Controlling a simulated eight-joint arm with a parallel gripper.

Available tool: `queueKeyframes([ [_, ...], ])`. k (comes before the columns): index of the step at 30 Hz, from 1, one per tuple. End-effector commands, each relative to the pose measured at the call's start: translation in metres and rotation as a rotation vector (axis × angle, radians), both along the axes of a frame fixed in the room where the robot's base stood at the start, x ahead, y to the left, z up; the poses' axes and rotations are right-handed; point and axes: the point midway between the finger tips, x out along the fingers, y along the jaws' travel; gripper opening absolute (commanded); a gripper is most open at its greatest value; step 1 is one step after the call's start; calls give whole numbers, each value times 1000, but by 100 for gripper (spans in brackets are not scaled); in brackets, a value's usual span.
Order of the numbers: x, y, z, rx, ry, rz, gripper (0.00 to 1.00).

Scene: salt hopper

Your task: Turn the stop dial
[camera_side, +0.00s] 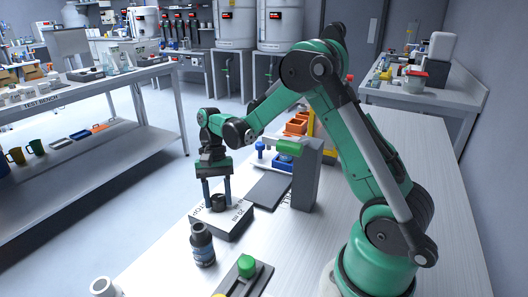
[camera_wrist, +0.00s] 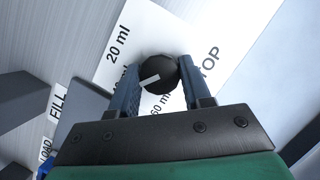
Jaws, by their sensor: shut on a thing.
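The stop dial is a round black knob (camera_wrist: 158,73) with a white pointer bar. It sits on a white panel (camera_wrist: 119,73) marked 20 ml, 60 ml and STOP; another mark is partly hidden. In the side view the knob (camera_side: 217,202) is on top of a low white box (camera_side: 235,222). My gripper (camera_wrist: 163,72) points down at the dial, its two blue fingers on either side of the knob and shut on it. The side view also shows my gripper (camera_side: 217,201) over the box. The pointer bar lies tilted, between the fingers.
A dark bottle (camera_side: 202,245) stands just in front of the box. Orange bins (camera_side: 297,123) stand behind.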

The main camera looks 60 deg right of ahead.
Motion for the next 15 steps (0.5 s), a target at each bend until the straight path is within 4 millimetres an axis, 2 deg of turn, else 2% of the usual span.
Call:
queueKeyframes([
  [6,-1,-1,0,1,-1,-186,0],
  [15,-1,-1,0,-1,-2,-365,0],
])
